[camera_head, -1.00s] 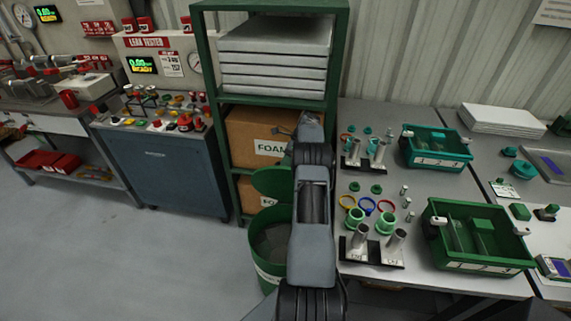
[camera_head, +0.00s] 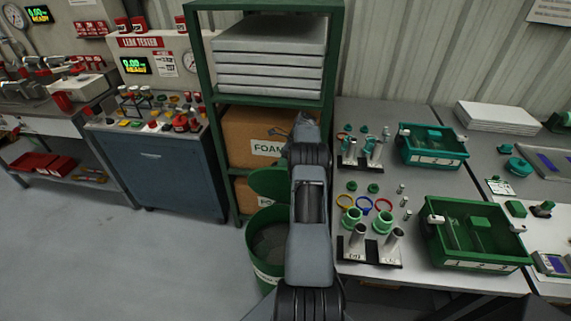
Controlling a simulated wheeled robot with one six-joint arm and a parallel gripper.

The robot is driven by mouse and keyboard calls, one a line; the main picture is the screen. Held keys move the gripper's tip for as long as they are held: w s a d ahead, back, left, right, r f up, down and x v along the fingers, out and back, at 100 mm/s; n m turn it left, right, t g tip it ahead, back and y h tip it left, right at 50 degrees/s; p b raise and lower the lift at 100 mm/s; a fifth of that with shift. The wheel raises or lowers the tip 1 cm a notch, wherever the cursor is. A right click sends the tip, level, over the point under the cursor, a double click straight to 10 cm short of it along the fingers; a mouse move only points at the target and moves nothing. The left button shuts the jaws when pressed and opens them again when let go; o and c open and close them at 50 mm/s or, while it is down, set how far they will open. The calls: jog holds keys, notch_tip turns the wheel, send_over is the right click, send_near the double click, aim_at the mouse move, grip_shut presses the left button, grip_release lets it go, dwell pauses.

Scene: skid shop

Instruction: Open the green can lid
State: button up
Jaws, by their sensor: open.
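The green can (camera_head: 262,277) stands on the floor between the shelf and the right table, partly hidden behind my arm. Its mouth is uncovered and the grey inside shows. The green lid (camera_head: 268,182) stands raised at the can's back rim, with its right edge hidden by my arm. My gripper (camera_head: 282,133) is small in the view at the far end of my arm, in front of the foam box. It appears above and beyond the lid in the picture, with no visible contact. It is open and holds nothing that I can see.
A green shelf (camera_head: 190,75) with grey slabs and foam boxes (camera_head: 262,138) stands behind the can. The right table (camera_head: 345,105) carries green bins (camera_head: 475,235), metal tubes and rings close to my arm. A blue cabinet (camera_head: 155,170) stands left. The floor at left is clear.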

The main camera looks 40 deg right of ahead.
jog(key=r, duration=0.3)
jog(key=shift+s+a+r, duration=0.1)
jog(key=shift+s+r, duration=0.1)
jog(key=shift+r, duration=0.05)
jog(key=s+a+r, duration=0.1)
jog(key=s+r, duration=0.1)
jog(key=r, duration=0.1)
jog(key=s+a+r+b, duration=0.1)
jog(key=r, duration=0.1)
jog(key=shift+s+a, duration=0.3)
jog(key=s+a+r+b, duration=0.1)
jog(key=s+a+r, duration=0.3)
jog(key=s, duration=0.3)
jog(key=shift+s+a+r, duration=0.15)
jog(key=shift+s+a, duration=0.1)
jog(key=shift+a, duration=0.45)
